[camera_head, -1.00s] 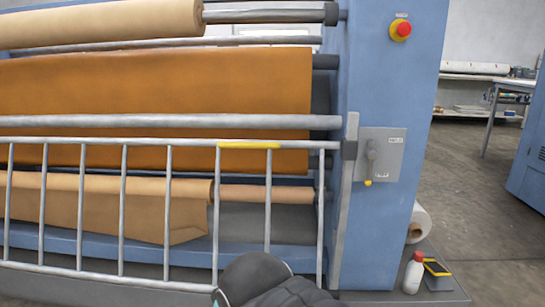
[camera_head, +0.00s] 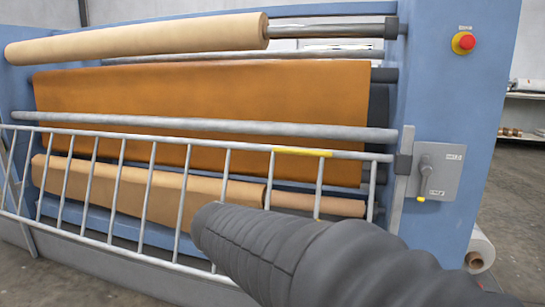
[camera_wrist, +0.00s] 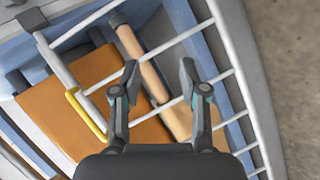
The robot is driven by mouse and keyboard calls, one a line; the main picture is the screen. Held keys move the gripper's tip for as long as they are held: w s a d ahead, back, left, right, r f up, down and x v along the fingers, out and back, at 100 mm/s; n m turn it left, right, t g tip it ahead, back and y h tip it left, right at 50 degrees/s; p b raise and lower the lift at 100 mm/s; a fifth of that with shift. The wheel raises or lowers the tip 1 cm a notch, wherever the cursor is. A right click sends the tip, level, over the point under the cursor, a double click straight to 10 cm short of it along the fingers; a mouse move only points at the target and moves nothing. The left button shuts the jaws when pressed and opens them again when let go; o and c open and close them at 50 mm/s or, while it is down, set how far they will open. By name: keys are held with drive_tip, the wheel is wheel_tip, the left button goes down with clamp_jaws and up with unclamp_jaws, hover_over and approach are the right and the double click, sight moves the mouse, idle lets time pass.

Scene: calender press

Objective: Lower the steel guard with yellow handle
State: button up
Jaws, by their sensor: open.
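The steel guard (camera_head: 200,144) is a barred railing standing upright across the front of the blue press. Its yellow handle (camera_head: 303,152) is a sleeve on the top rail, toward the right end. In the wrist view the yellow handle (camera_wrist: 88,115) lies left of my gripper (camera_wrist: 160,76), outside the fingers. My gripper is open, with nothing held between its fingers; guard bars and a tan roll show behind them. In the head view my dark arm covers the lower right part of the guard, and my gripper cannot be made out.
A grey lever box (camera_head: 437,172) sits on the blue end housing, right of the guard's end post. A red stop button (camera_head: 464,42) is above it. A white roll (camera_head: 479,250) lies on the right. Orange sheet (camera_head: 220,105) and tan rolls lie behind the guard. Open floor is at right.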

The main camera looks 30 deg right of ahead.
drive_tip(key=w+d+r+h, duration=0.5)
drive_tip(key=w+r, duration=0.1)
drive_tip(key=w, duration=0.3)
drive_tip(key=n+t+h, duration=0.2)
drive_tip(key=t+h, duration=0.2)
approach(300, 153)
drive_tip(key=p+x, duration=0.1)
drive_tip(key=x, duration=1)
drive_tip(key=shift+d, duration=0.1)
